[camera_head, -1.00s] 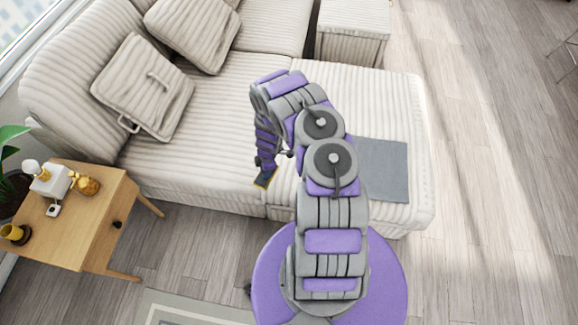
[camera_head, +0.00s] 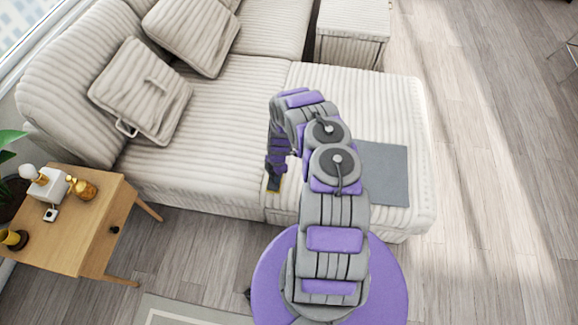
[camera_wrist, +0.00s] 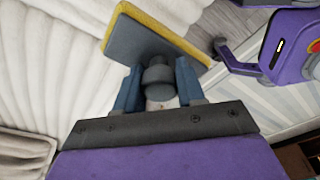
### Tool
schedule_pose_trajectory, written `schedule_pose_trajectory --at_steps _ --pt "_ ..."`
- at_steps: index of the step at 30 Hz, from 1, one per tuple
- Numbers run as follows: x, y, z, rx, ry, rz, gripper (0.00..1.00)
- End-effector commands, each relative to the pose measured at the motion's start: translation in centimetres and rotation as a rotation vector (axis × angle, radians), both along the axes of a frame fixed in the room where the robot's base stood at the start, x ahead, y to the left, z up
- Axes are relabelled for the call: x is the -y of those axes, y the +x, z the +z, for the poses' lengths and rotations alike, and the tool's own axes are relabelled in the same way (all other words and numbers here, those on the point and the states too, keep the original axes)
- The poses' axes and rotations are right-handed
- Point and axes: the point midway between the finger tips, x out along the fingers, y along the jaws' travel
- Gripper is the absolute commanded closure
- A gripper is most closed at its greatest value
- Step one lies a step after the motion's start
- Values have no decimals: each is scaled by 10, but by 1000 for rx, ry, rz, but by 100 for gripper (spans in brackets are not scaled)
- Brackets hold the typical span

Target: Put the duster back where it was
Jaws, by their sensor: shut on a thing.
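The duster shows in the wrist view as a flat grey head (camera_wrist: 150,42) with a yellow edge and a round grey knob. My gripper (camera_wrist: 158,88) is shut on the knob, with a blue finger on each side.
The cream ribbed sofa (camera_head: 220,120) has cushions at left and a grey mat (camera_head: 388,180) on its chaise, partly behind my arm. A wooden side table (camera_head: 85,235) at left holds a white box (camera_head: 48,187), a gold figure (camera_head: 83,188) and a cup (camera_head: 13,238). Floor at right is clear.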

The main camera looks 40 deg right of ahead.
Motion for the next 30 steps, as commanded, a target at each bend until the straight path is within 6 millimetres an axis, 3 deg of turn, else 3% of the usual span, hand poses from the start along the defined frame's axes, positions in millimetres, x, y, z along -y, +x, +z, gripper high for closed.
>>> schedule_pose_trajectory --at_steps 9,15,20,27,30 --pt "72 20 -8 6 -8 -3 90" --pt "97 24 -9 2 -6 0 90" --pt "102 23 -14 -3 0 -1 90" --pt "102 25 -44 0 -2 0 90" --pt "102 25 -45 1 -4 -1 90"
